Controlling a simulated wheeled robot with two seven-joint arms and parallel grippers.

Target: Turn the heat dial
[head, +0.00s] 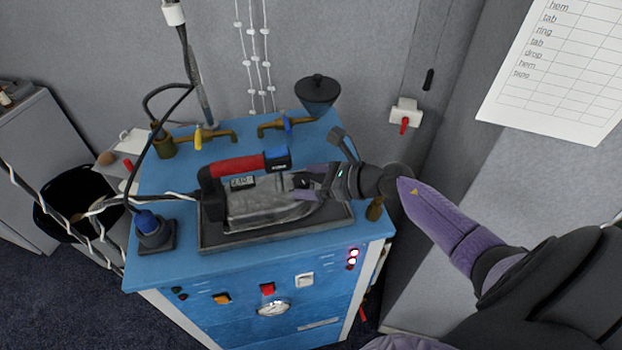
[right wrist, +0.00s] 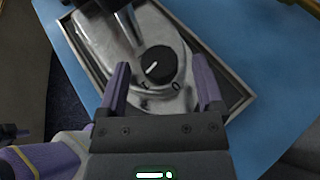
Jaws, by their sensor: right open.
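The iron (head: 265,207), with a red handle and a small display, rests on a dark-rimmed tray (head: 225,243) on the blue steam station. It also shows in the right wrist view (right wrist: 95,30). The heat dial (right wrist: 158,66) is a round black knob with a white pointer line on top of the iron's metal body. My right gripper (head: 303,188) reaches in from the right over the iron. In the right wrist view its purple fingers (right wrist: 162,78) are apart, one on each side of the dial, with gaps between; it holds nothing. My left gripper is not in view.
The blue station (head: 180,268) carries brass valves (head: 217,135), a dark funnel (head: 317,92) and a cable plug (head: 154,230) around the tray. Cables hang at the left. A black bin (head: 75,210) stands left; a wall and paper chart (head: 555,70) are at right.

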